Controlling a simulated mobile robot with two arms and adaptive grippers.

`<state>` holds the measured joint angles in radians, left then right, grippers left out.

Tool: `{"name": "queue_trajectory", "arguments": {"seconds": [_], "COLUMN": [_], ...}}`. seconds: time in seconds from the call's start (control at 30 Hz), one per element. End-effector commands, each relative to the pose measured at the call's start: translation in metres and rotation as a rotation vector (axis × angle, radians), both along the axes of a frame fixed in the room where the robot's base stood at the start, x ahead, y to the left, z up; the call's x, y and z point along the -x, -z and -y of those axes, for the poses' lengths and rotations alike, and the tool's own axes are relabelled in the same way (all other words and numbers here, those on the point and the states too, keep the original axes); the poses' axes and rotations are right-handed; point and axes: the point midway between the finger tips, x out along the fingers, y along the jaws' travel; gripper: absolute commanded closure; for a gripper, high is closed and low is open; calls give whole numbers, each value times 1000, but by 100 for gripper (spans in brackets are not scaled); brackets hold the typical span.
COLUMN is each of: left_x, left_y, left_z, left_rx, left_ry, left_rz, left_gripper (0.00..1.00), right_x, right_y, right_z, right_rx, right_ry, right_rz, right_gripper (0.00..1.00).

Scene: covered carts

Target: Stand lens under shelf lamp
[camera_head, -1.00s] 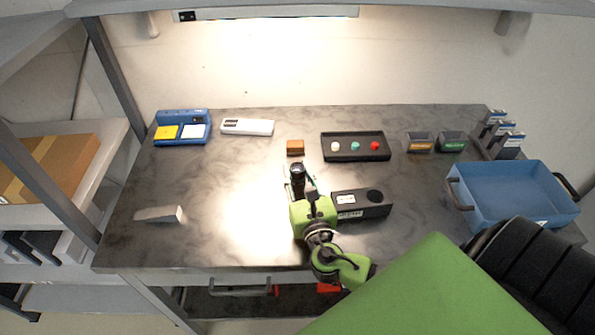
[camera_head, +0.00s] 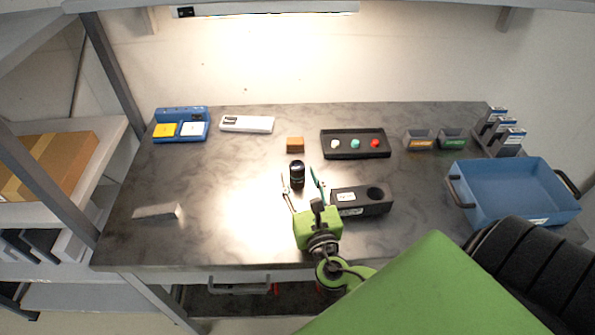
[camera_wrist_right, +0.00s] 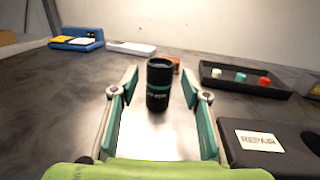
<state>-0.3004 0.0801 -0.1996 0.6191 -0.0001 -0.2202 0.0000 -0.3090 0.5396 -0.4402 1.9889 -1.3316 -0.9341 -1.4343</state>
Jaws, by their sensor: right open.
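The lens (camera_head: 297,174) is a small black cylinder with a teal band. It stands upright on the dark table under the bright patch of lamp light. It also shows in the right wrist view (camera_wrist_right: 159,86), ahead of and between the open fingers, with clear space on both sides. My right gripper (camera_head: 304,180) is open and empty, just in front of the lens. The shelf lamp (camera_head: 268,11) is a lit bar under the shelf at the top. My left gripper is not in view.
A black block with a round hole and label (camera_head: 362,201) stands just right of the gripper. Behind are a brown block (camera_head: 295,144) and a black tray with coloured knobs (camera_head: 341,155). A blue crate (camera_head: 512,211) is at right. The table's left side is mostly clear.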

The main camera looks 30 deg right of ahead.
Motion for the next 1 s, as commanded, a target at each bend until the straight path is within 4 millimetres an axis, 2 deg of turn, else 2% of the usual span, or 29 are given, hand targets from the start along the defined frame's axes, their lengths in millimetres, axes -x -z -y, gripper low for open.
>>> {"name": "queue_trajectory", "arguments": {"seconds": [0.03,0.2,0.4,0.6,1.0], "left_x": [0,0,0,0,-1], "left_y": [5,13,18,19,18], "left_z": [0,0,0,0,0], "left_rx": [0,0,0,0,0], "left_ry": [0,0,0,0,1], "left_rz": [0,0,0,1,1], "left_gripper": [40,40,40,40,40], "right_x": [12,46,72,80,79], "right_y": [5,4,2,0,0], "right_z": [-5,-17,-27,-29,-29], "right_rx": [-3,-2,-2,-1,0], "right_ry": [-1,0,0,1,0], "right_rz": [-4,-3,-2,0,1], "right_gripper": [57,57,57,57,57]}}
